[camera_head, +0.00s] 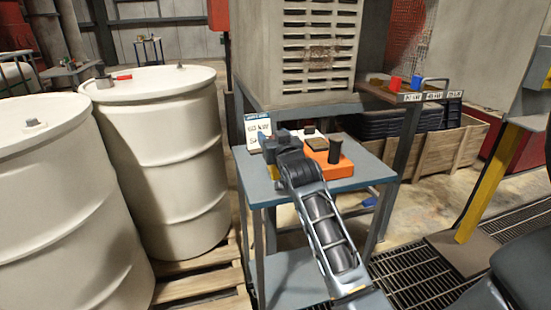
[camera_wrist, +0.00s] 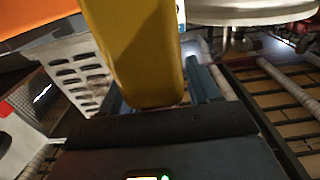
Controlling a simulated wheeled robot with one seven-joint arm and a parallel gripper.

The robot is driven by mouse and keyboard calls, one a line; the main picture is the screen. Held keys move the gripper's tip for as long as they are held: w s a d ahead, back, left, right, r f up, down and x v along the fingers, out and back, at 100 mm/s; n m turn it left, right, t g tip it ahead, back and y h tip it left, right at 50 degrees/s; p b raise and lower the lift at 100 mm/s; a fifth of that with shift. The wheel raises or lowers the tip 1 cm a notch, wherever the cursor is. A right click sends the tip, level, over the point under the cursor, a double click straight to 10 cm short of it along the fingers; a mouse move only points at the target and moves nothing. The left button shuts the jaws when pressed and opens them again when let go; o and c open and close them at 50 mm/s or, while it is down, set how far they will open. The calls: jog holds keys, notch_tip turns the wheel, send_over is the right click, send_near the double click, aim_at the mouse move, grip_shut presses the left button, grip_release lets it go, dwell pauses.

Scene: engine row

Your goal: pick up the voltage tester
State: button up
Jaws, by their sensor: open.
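My gripper (camera_head: 268,156) is at the left part of the blue-grey cart top in the head view, and its jaws are open. A yellow block-like thing (camera_head: 272,172) shows right beside it. In the wrist view, a large yellow body (camera_wrist: 135,50) stands close in front of the dark gripper housing (camera_wrist: 170,140). It may be the voltage tester, but I cannot read any marking on it. Whether it lies between the jaws or touches them I cannot tell. My arm hides part of the cart top.
White drums (camera_head: 170,150) are left, and a grey slatted housing (camera_head: 318,50) rises behind.

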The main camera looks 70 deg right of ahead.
grip_shut()
dwell(0.5)
